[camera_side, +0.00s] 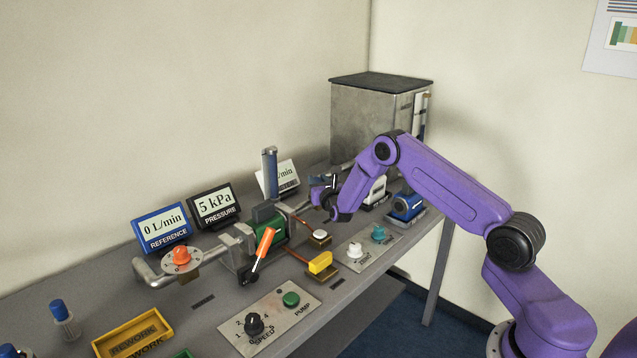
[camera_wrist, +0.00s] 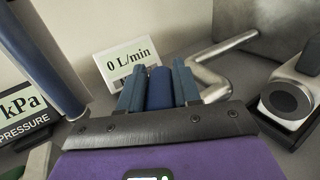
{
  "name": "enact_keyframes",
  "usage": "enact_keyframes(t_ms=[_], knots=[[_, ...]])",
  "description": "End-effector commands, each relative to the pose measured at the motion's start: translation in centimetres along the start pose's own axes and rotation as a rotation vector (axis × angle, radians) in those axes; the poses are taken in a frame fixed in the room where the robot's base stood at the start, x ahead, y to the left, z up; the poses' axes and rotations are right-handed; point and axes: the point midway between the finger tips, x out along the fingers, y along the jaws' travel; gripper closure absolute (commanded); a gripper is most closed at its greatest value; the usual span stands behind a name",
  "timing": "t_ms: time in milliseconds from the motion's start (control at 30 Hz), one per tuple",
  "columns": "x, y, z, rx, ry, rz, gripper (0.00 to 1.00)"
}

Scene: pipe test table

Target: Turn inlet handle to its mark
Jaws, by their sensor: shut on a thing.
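My gripper (camera_side: 325,196) is over the back of the table, in front of the metal tank. In the wrist view its two blue-grey fingers (camera_wrist: 158,85) are shut on a blue handle (camera_wrist: 160,88), which I take for the inlet handle. The handle stands between the fingers, with a bent metal pipe (camera_wrist: 212,78) just to its right. In the side view my gripper largely hides the handle. I cannot make out its mark in either view.
The metal tank (camera_side: 375,120) is behind. An orange lever (camera_side: 263,247), a yellow handle (camera_side: 320,262) and a blue device (camera_side: 405,207) stand nearby. The flow display (camera_wrist: 128,62) reads 0 L/min; the pressure display (camera_side: 214,205) reads 5 kPa.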

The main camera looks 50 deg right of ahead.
Motion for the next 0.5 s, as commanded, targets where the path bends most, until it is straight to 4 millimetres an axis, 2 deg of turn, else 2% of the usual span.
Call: enact_keyframes(t_ms=[200, 500], knots=[[0.02, -0.05, 0.07, 0.002, 0.0, 0.1, 0.98], [-0.02, 0.0, 0.04, 0.002, 0.001, 0.122, 0.98]])
